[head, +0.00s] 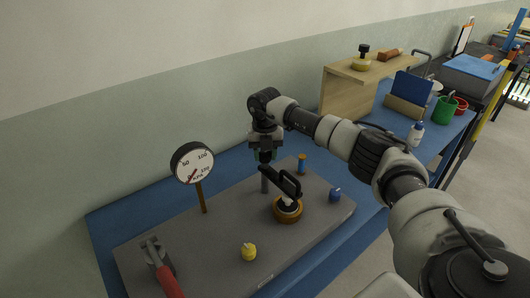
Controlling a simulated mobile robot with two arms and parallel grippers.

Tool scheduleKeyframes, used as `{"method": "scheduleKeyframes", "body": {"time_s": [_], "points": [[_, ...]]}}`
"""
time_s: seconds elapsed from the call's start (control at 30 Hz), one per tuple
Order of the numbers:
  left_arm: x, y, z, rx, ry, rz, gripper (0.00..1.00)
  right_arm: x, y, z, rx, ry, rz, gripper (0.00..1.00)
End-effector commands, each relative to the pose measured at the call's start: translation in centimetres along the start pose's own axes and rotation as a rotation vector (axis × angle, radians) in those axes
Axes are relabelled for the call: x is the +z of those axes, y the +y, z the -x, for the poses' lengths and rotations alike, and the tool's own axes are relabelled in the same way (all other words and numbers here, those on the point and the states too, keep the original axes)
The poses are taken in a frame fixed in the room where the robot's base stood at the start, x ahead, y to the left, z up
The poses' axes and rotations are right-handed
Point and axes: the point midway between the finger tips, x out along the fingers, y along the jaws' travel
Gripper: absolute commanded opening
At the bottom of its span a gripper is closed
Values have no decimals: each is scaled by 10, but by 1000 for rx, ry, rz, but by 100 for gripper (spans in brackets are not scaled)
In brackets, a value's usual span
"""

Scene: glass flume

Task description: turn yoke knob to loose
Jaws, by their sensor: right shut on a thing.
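My right gripper (289,198) reaches down over the grey plate (225,240) on the blue bench. A yellow knob (248,252) stands near the plate's front edge, and a blue knob (335,195) stands to the right. Both are apart from the gripper. My left gripper is not in view.
A dial gauge (193,164) on a post stands at the back left. A red-handled tool (169,282) lies at the front left. A wooden stand (345,92) is farther back.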

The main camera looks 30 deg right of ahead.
Motion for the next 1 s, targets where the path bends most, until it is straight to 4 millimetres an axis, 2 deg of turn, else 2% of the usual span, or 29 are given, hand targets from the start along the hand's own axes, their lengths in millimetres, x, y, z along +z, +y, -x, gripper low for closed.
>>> {"method": "scheduleKeyframes", "body": {"time_s": [0.57,0.6,0.7,0.73,1.0], "points": [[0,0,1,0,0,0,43,1,0,2,3,-5,-32,17],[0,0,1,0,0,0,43,1,0,2,3,-6,-32,46],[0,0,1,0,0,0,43,1,0,2,2,-4,-31,62],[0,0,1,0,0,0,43,1,0,1,2,-4,-31,65],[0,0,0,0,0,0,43,0,0,1,1,-2,-30,65]]}}
